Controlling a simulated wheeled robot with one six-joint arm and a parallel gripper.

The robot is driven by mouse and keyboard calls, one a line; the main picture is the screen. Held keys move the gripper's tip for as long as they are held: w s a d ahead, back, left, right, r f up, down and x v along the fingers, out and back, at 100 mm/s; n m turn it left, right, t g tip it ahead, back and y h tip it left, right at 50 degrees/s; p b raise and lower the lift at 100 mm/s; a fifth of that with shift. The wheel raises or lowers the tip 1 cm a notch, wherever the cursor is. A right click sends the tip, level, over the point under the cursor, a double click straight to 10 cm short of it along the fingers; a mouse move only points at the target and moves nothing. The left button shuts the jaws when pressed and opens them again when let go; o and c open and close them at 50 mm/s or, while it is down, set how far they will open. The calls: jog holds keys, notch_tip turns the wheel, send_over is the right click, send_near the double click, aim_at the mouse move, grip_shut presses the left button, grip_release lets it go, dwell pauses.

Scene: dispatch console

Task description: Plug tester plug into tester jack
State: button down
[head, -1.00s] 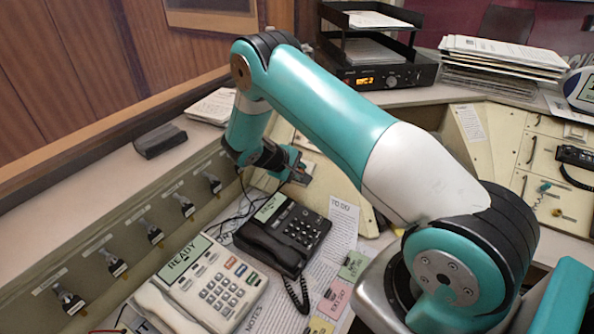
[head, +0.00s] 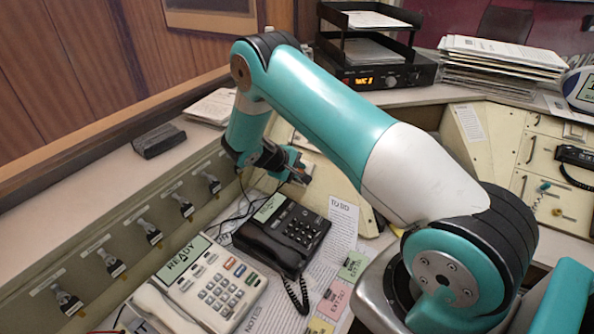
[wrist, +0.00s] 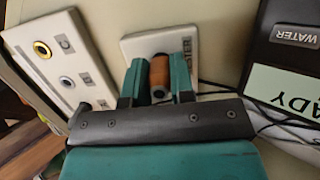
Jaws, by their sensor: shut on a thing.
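In the wrist view my gripper (wrist: 158,80) has its two teal fingers shut on an orange-brown plug, the tester plug (wrist: 159,72). The plug is in front of a white plate (wrist: 132,46) with a partly hidden label ending in "STER". The plug hides the middle of this plate, so I cannot tell whether it is seated in a jack there or apart from it. In the head view my gripper (head: 298,172) is at the sloped cream panel behind the dark phone; the plug is too small to make out there.
A second white plate (wrist: 58,58) with a brass-ringed socket and other round fittings is left in the wrist view. A dark phone (head: 282,234) with black cables stands close by. A beige phone (head: 208,284) is in front. A row of labelled switches (head: 149,232) lines the left panel.

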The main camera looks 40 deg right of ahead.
aim_at(298, 170)
jog(key=shift+f, duration=0.1)
jog(key=shift+c, duration=2.1)
grip_release()
jog(key=s+p+v, duration=0.1)
jog(key=p+v, duration=0.3)
jog(key=v, duration=0.2)
jog(key=shift+s+r, duration=0.2)
jog(key=shift+r, duration=0.2)
jog(key=shift+a, duration=0.1)
